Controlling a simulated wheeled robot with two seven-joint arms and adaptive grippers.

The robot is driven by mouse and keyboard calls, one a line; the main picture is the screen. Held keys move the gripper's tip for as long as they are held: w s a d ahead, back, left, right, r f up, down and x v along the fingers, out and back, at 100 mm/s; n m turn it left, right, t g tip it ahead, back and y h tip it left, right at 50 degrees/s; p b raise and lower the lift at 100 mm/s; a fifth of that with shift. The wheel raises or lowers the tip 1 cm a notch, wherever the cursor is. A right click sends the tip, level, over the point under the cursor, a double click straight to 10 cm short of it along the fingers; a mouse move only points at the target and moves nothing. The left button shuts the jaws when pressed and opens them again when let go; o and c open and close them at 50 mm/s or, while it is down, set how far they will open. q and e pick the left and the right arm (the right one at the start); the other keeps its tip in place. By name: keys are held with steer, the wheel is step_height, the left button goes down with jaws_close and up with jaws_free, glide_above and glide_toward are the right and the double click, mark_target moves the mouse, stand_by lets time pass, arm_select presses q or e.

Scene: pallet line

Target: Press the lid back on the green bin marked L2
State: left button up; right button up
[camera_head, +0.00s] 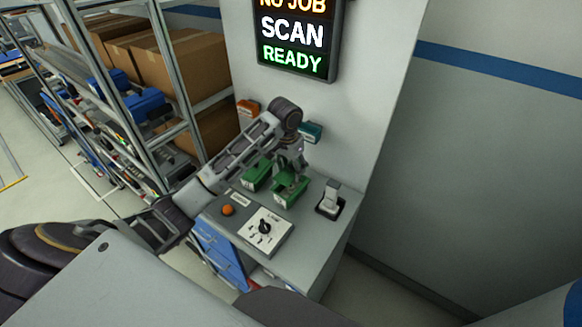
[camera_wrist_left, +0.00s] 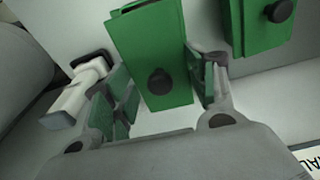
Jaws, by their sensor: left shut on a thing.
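My left gripper (camera_head: 291,172) comes down over the front green bin (camera_head: 289,198) on the grey bench. In the left wrist view its two fingers (camera_wrist_left: 165,88) stand on either side of a green piece with a round dark knob (camera_wrist_left: 159,82). The gripper is shut on this piece, which looks like the lid; the fingers hide part of its edges. I cannot tell whether it sits flush on the bin. A second green bin (camera_head: 257,175) stands to the left, and a similar knob (camera_wrist_left: 279,11) shows in the left wrist view. I cannot read an L2 mark. My right gripper is not in view.
A white handheld device (camera_head: 331,196) stands in a dark holder at the bench's right. A dial panel (camera_head: 265,232) and an orange button (camera_head: 228,210) are near the front. Orange (camera_head: 247,110) and teal (camera_head: 310,131) bins are behind. Shelving with cartons (camera_head: 180,68) stands left.

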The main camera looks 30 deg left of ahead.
mark_target(290, 174)
arm_select(q)
steer(key=shift+s, duration=0.1)
steer(key=shift+f, duration=2.7)
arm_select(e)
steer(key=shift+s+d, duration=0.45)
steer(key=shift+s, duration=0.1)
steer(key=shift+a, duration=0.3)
arm_select(q)
steer(key=shift+f, duration=0.1)
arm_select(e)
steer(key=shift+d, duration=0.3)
arm_select(q)
steer(key=o, duration=0.9)
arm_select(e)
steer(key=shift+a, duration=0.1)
